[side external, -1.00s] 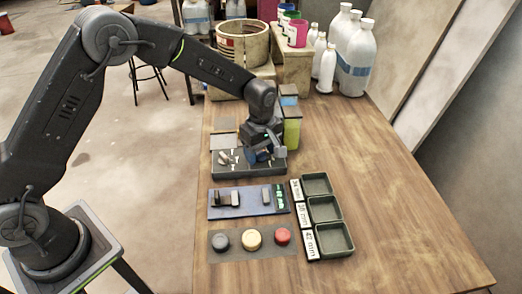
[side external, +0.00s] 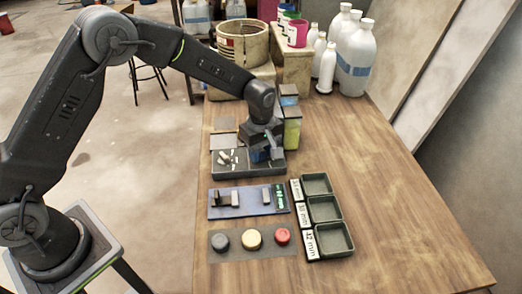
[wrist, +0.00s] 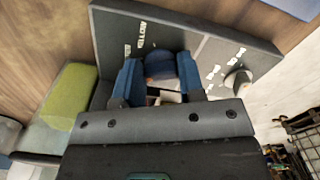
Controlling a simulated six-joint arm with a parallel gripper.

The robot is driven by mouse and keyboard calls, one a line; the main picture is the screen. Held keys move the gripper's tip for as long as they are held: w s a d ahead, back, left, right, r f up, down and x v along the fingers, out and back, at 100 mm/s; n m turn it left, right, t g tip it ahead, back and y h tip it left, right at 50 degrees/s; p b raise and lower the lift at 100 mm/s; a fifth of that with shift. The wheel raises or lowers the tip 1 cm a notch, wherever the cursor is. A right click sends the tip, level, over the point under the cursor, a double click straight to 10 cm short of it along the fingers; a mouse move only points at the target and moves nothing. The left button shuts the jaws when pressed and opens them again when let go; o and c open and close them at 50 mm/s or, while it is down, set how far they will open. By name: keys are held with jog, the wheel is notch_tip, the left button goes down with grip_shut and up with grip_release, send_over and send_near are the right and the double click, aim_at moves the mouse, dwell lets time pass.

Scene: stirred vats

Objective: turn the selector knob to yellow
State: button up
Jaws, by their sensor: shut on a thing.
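The selector knob (wrist: 160,65) is a round blue cap on a dark grey panel, between my fingers in the wrist view. My gripper (wrist: 159,78) is shut on it, one blue finger on each side. A white word label (wrist: 141,34) stands on the panel just beyond the knob and seems to read YELLOW. In the side external view my gripper (side external: 263,155) is down at the right part of the grey panel box (side external: 240,173) and hides most of the knob. The pointer direction is hard to read.
A second, pale knob (wrist: 238,80) with white marks sits on the same panel. A slider panel (side external: 248,202), a button plate (side external: 250,243) and green trays (side external: 323,210) lie nearer the front. A yellow-green container (side external: 292,133) stands close behind my gripper. The table's right side is clear.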

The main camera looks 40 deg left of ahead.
aim_at(261, 153)
jog(key=shift+m, duration=0.3)
jog(key=o, duration=0.9)
jog(key=shift+o, duration=0.2)
jog(key=shift+r, duration=0.15)
notch_tip(261, 153, up, 14)
jog(key=shift+f, duration=0.2)
